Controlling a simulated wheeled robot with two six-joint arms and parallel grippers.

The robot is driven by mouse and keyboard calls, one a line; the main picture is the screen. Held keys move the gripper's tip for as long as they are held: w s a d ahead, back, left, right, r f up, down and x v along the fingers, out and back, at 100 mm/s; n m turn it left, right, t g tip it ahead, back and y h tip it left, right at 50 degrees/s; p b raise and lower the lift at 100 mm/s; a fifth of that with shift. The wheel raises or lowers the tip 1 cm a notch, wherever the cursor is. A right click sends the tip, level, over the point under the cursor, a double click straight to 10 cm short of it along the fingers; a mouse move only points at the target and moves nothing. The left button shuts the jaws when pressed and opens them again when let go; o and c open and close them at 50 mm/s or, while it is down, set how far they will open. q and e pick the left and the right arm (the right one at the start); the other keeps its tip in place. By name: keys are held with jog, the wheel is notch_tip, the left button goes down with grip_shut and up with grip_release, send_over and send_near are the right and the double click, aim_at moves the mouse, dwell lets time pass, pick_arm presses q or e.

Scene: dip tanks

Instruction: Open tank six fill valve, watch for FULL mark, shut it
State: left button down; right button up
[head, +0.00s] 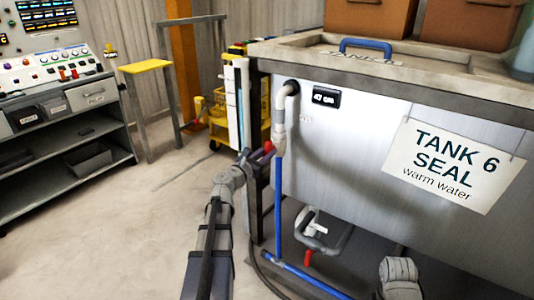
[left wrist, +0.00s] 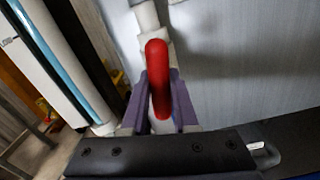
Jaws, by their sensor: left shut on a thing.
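Tank six (head: 350,135) is a grey metal tank with a sign reading "TANK 6 SEAL warm water" (head: 443,163). A white pipe runs down its left corner into a valve above a blue pipe (head: 278,195). The valve's red handle (head: 268,146) also shows in the left wrist view (left wrist: 158,75). My left gripper (head: 256,154) is shut on this handle, its purple fingers on either side of it. A tall white strip with a bluish tube (head: 245,105) stands left of the valve. No FULL mark is readable. My right gripper is not visible.
Another red handle (head: 308,257) is on low piping under the tank. A blue-handled lid (head: 365,45) and brown boxes are on top. A control console (head: 55,75) stands left, with clear floor between.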

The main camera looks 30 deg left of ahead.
pick_arm(q)
jog(key=shift+n, duration=1)
jog(key=c, duration=0.7)
grip_release()
jog(key=s, duration=0.7)
jog(key=shift+s+a, duration=0.3)
jog(key=shift+s, duration=0.1)
